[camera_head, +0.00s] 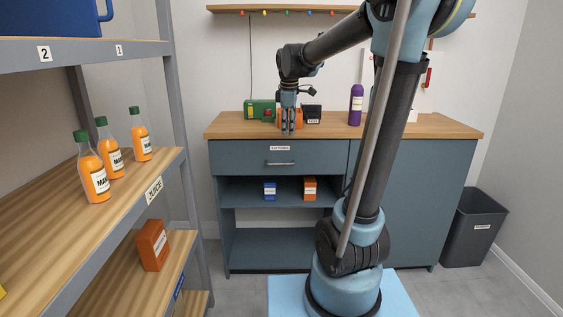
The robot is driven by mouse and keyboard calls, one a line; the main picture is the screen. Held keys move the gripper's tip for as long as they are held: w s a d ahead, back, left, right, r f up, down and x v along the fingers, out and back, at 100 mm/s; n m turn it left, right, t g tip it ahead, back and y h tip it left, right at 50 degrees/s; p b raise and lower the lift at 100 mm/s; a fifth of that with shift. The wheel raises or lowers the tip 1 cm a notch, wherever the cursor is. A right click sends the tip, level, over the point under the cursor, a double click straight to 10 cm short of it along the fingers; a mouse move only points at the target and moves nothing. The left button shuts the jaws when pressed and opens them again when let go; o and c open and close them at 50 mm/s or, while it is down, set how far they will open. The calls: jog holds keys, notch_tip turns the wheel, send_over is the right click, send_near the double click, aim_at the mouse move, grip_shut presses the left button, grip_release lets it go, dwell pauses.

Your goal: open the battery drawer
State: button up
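The battery drawer (236,160) is the grey-blue drawer under the wooden worktop of the cabinet at the back. It looks closed, its front flush with the cabinet. A small white label (280,148), apparently reading "BATTERIES", sits at its top edge, above a horizontal metal bar handle (281,163). My gripper (288,131) points down above the handle, near the worktop's front edge and just above the label. It appears apart from the handle, with nothing seen in it. The fingers are too small to tell whether they are open or shut.
On the worktop (220,127) stand a green box (258,109), orange and black items and a purple bottle (356,104). Open shelves below hold a blue box (269,190) and an orange box (310,189). A bottle rack stands left, a dark bin (473,228) right.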

jog(key=w+a+n, duration=0.2)
jog(key=w, duration=0.1)
send_near(282, 164)
jog(key=f, duration=0.2)
jog(key=w+f, duration=0.1)
jog(key=f, duration=0.2)
jog(key=w+f, duration=0.1)
jog(key=f, duration=0.1)
jog(key=shift+f, duration=0.15)
dwell(0.3)
grip_shut()
